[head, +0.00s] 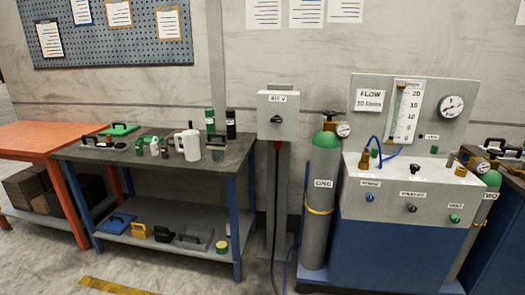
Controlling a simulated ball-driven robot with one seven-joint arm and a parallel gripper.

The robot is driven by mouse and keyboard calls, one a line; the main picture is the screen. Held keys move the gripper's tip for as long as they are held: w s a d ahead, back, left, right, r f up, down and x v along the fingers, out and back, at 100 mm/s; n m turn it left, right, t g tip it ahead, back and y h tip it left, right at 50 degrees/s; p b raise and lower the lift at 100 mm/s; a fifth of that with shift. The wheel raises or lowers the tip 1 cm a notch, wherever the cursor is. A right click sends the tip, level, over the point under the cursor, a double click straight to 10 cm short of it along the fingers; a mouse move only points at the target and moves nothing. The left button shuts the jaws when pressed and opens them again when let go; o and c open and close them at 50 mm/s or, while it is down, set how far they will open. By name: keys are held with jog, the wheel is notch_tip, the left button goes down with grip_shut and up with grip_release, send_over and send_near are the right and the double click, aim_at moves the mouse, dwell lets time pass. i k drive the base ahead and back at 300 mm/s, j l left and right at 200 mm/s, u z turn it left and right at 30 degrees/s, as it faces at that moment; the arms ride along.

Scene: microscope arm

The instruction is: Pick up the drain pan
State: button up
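Several low, pan-like items with handles are in the head view, and I cannot tell which is the drain pan. A grey one with a dark handle (195,238) and a blue one (116,223) lie on the lower shelf of the dark-topped bench. A green one (120,130) and a flat one with a black handle (94,142) lie on the bench top. My gripper is not in view.
The dark-topped bench (75,153) also bears a white jug (189,145) and dark bottles (230,124). An orange table (40,136) stands left. A gas cylinder (320,200) and a blue cabinet (390,255) stand right. Floor in front of the bench is clear.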

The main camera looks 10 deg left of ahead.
aim_at(192, 237)
jog(key=i+u, duration=0.25)
jog(key=i, duration=0.35)
jog(key=i+u, duration=0.2)
jog(key=i, duration=0.45)
jog(key=i+l+u, duration=0.25)
jog(key=i, duration=0.35)
jog(key=i+j+u, duration=0.1)
jog(key=i+j, duration=0.15)
jog(key=i, duration=0.2)
jog(key=i+j+u, duration=0.15)
jog(key=i, duration=0.3)
jog(key=i+j+u, duration=0.1)
jog(key=i+j, duration=0.15)
jog(key=i, duration=0.2)
jog(key=i+j, duration=0.15)
jog(key=j, duration=0.15)
jog(key=i+j, duration=0.15)
jog(key=j, duration=0.15)
jog(key=i+j, duration=0.15)
jog(key=j, duration=0.15)
